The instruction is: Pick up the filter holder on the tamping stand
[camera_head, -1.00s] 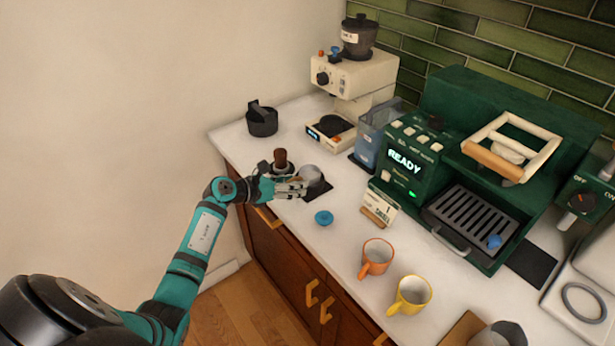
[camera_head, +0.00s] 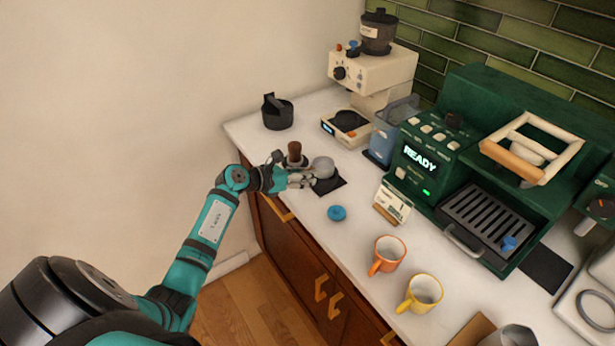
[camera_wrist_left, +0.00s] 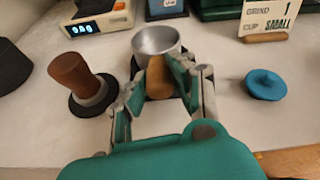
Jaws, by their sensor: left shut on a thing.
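The filter holder (camera_head: 323,167) has a round silver-grey basket and a wooden handle. Its basket and handle also show in the left wrist view (camera_wrist_left: 157,41). My left gripper (camera_head: 304,179) is shut on the handle, with one finger on each side of it in the left wrist view (camera_wrist_left: 161,78). The tamping stand (camera_head: 334,184) is a dark base under the basket, partly hidden by the holder and fingers. I cannot tell whether the basket rests on it or is slightly raised. My right gripper is not in view.
A brown-handled tamper (camera_head: 294,151) stands close beside the gripper. A blue round object (camera_head: 337,213) lies to the right. The grinder (camera_head: 372,72), black bin (camera_head: 277,113), green coffee machine (camera_head: 470,130), card (camera_head: 392,204), orange mug (camera_head: 387,255) and yellow mug (camera_head: 421,295) stand around.

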